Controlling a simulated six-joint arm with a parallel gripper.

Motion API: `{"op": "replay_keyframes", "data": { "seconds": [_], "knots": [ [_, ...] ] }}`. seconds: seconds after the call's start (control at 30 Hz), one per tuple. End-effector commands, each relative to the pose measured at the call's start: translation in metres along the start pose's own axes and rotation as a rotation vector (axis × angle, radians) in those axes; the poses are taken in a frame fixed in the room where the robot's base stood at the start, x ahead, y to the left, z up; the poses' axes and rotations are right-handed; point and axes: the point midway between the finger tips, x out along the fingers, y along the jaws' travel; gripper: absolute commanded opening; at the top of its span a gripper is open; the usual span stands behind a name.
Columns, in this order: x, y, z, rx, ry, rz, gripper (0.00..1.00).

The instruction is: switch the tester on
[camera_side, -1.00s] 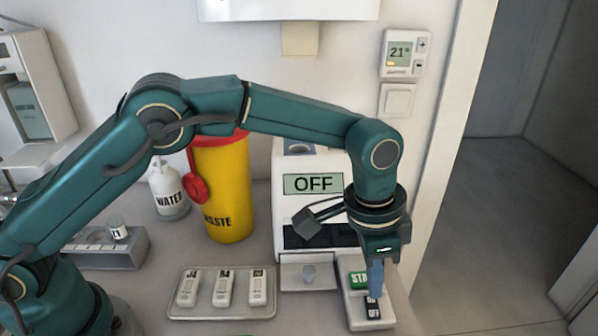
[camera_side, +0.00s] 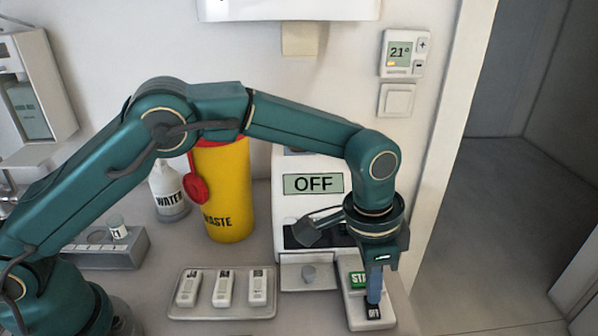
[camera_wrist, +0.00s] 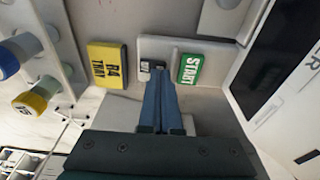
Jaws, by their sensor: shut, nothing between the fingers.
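The tester is a white machine (camera_side: 290,215) whose display (camera_side: 313,184) reads OFF. I cannot tell whether the tips touch the switch.
A tray (camera_side: 222,312) with several white cassettes lies left of the panel. A yellow waste bin (camera_side: 226,190), a water bottle (camera_side: 168,190) and a tube rack (camera_side: 105,258) stand further left. A yellow labelled block (camera_wrist: 107,66) shows in the wrist view.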

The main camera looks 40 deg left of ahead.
Motion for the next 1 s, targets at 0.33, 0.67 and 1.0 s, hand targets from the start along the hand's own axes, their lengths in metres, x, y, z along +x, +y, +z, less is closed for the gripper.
{"op": "replay_keyframes", "data": {
  "seconds": [0.33, 0.67, 1.0],
  "knots": [
    [0.005, 0.000, 0.001, 0.000, -0.002, 0.001, 0.00],
    [-0.008, 0.000, -0.002, 0.000, 0.001, 0.000, 0.00],
    [-0.034, 0.000, -0.006, 0.000, 0.003, -0.001, 0.00]
  ]
}}
